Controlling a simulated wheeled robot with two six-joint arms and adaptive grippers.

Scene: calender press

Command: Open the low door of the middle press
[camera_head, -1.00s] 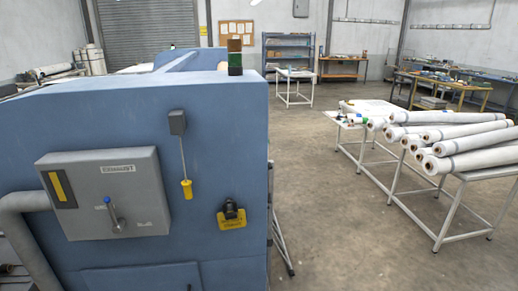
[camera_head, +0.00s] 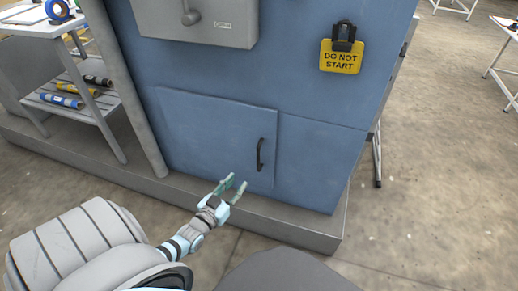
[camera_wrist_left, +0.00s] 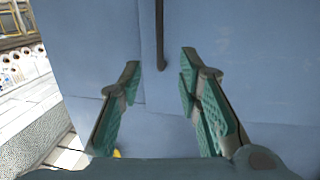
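The blue press (camera_head: 320,150) has a low door (camera_head: 205,130) at its foot, and the door looks shut. A dark vertical handle (camera_head: 260,155) is near the door's right edge. My left gripper (camera_head: 236,183) is open and empty, below and left of the handle in the head view and apart from it. In the left wrist view the handle (camera_wrist_left: 159,35) comes down from the top, its lower end appearing between the open fingertips (camera_wrist_left: 160,62); how far ahead it is, I cannot tell. My right gripper is not in view.
A grey control box (camera_head: 205,20) and a yellow "DO NOT START" tag (camera_head: 340,57) are above the door. A grey plinth (camera_head: 300,232) runs along the press's foot. A white-topped table (camera_head: 40,22) with rolls on its lower shelf is at left.

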